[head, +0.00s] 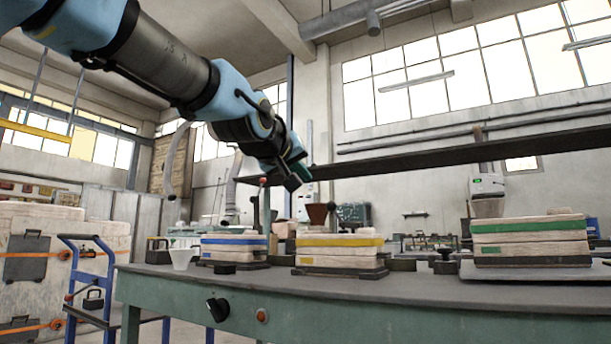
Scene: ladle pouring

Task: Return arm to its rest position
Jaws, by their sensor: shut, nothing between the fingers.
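My arm reaches in from the upper left of the head view. My gripper (296,178) is at its end, pointing down and to the right. It is shut and empty. It hangs in the air above the green workbench (400,312), well clear of the stacked blocks on it. No ladle can be made out clearly in this view.
On the bench stand stacked mould blocks with a blue band (234,242), a yellow band (340,242) and a green band (528,226). A dark horizontal beam (430,158) runs behind. A blue cart (88,240) is at left.

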